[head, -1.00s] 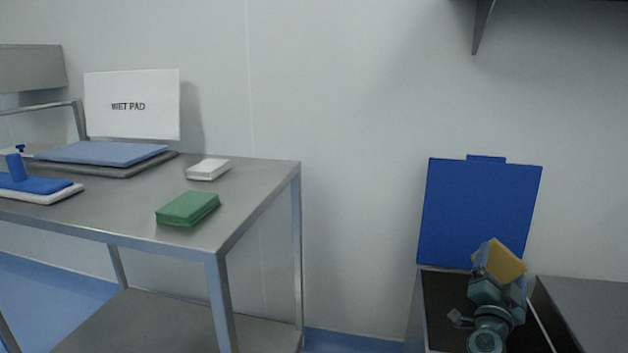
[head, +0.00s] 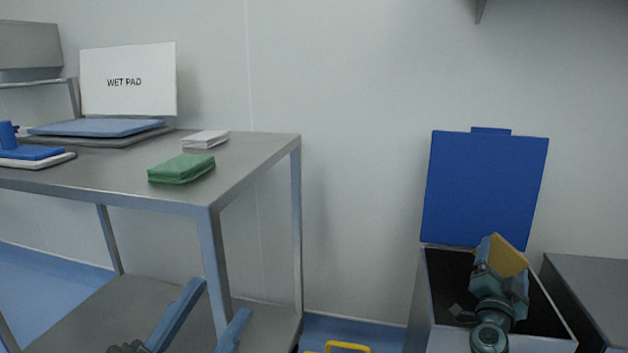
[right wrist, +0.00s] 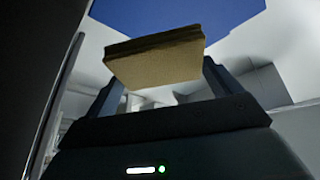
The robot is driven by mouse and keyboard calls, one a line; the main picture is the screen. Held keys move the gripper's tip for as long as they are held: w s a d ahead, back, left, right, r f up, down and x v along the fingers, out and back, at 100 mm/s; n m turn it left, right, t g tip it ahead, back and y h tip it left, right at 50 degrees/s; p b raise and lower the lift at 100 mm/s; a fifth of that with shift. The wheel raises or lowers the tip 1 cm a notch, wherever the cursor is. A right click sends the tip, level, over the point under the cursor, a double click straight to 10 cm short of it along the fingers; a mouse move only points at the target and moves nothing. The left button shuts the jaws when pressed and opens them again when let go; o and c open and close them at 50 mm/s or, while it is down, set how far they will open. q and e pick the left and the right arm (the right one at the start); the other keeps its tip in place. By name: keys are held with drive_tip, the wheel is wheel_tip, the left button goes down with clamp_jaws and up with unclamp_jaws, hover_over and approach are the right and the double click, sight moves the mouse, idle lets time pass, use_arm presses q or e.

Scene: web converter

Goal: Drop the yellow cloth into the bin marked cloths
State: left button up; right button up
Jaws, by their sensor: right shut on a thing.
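The yellow cloth (head: 511,256) is a folded pad held between the fingers of my right gripper (head: 500,270). It is over the open bin (head: 428,300), near the raised blue lid (head: 485,188). In the right wrist view the cloth (right wrist: 155,62) sits between the two dark fingers, with the blue lid (right wrist: 180,15) behind it. No marking on the bin is readable. My left gripper (head: 222,300) is at the bottom of the head view, its two blue fingers apart and nothing visible between them.
A steel table (head: 248,165) at left holds a green cloth (head: 182,168), a white cloth (head: 205,140), blue pads and a WET PAD sign (head: 128,80). A grey closed box (head: 595,285) stands right of the bin. A yellow handle (head: 347,347) shows at the bottom.

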drive_tip(key=o, duration=0.6)
use_arm(q)
drive_tip(key=shift+r, duration=0.1)
use_arm(e)
drive_tip(key=shift+r, duration=0.1)
drive_tip(key=shift+r+p, duration=0.3)
use_arm(q)
wheel_tip(320, 180, down, 8)
drive_tip(key=n+g+y+p, duration=0.1)
drive_tip(key=n+y+p, duration=0.6)
drive_tip(key=y, duration=0.1)
drive_tip(key=shift+s+d+n+g, duration=0.2)
drive_tip(key=shift+d+n+g, duration=0.1)
drive_tip(key=shift+n, duration=0.1)
use_arm(e)
drive_tip(key=shift+r, duration=4.65)
